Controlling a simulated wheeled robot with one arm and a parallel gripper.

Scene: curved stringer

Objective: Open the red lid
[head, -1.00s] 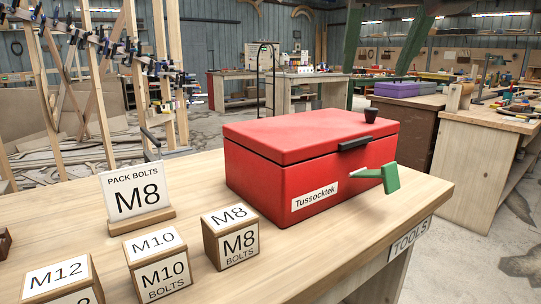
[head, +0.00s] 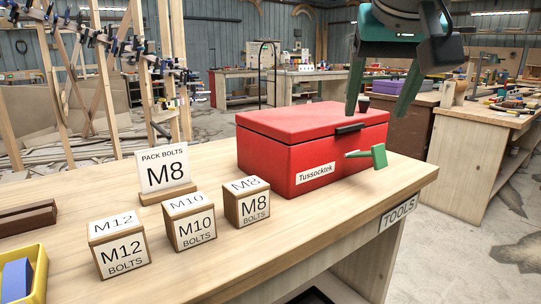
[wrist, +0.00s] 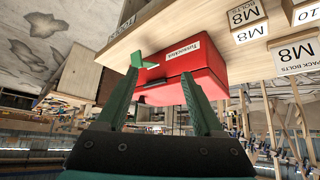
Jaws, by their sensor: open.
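The red box (head: 318,161) labelled Tussocktek stands on the wooden bench, and its red lid (head: 300,120) is closed. A dark knob (head: 364,103) sits on top of the lid near its right end, and a black latch (head: 350,128) is on the front edge. A green lever (head: 378,156) sticks out from the box front. My gripper (head: 381,108) is open and empty, above the lid's right end, with its green fingers either side of the knob in the picture. The wrist view shows the fingers (wrist: 155,95) spread, with the red box (wrist: 195,72) beyond them.
Several bolt blocks, such as the M8 block (head: 247,203), and the M8 sign (head: 165,172) stand left of the box. A yellow bin (head: 36,275) is at the front left. The bench's right edge bears a TOOLS label (head: 398,214).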

